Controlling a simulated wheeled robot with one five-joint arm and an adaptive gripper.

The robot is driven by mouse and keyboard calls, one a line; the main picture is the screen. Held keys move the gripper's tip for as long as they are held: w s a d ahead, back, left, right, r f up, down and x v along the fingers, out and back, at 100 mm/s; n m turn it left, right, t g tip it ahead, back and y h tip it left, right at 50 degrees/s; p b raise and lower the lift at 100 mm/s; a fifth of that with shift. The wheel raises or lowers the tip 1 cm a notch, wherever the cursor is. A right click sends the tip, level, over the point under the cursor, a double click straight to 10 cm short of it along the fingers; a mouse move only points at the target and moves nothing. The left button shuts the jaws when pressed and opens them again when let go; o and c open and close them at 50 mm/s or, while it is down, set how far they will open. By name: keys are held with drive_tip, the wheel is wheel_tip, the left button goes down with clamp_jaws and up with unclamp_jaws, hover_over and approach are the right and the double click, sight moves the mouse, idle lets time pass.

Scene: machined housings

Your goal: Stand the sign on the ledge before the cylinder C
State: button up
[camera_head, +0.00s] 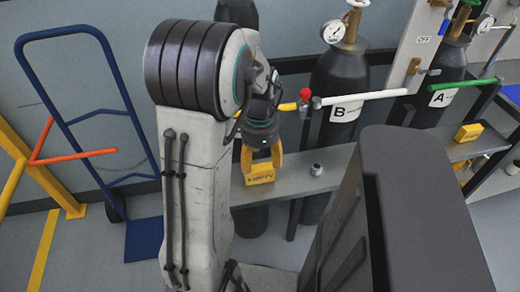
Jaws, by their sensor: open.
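A small yellow sign (260,174) with dark lettering stands upright on the grey ledge (330,177), just right of my arm. My gripper (262,158) points down at it with yellow fingers, apart and open. The fingertips are at the sign's upper edge; I cannot tell whether they touch it. A dark cylinder (237,12) behind my arm is mostly hidden. Its label is out of sight, so I cannot confirm it is C.
Cylinder B (340,80) and cylinder A (446,85) stand to the right. Another yellow sign (468,132) is before A. A small metal fitting (316,169) sits on the ledge. A red-knobbed lever (304,97) and white bar (365,96) are near my gripper. A blue hand truck (125,85) stands left.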

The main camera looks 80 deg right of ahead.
sight(258, 170)
drive_tip(key=shift+r, duration=1.8)
drive_tip(key=shift+w+r, duration=0.1)
drive_tip(key=shift+w, duration=0.1)
drive_tip(key=w+a+r+n+t+h, duration=0.1)
drive_tip(key=w+a+r+n, duration=0.1)
drive_tip(key=w+a+n, duration=0.7)
drive_tip(key=w+a+r+n, duration=0.2)
drive_tip(key=w+a+n, duration=0.45)
drive_tip(key=w, duration=0.55)
drive_tip(key=a+n+t+y, duration=0.1)
drive_tip(key=a+n+t, duration=0.1)
drive_tip(key=a+n, duration=1.4)
drive_tip(key=shift+a+r, duration=0.25)
drive_tip(key=shift+a, duration=1.1)
drive_tip(key=shift+r, duration=0.1)
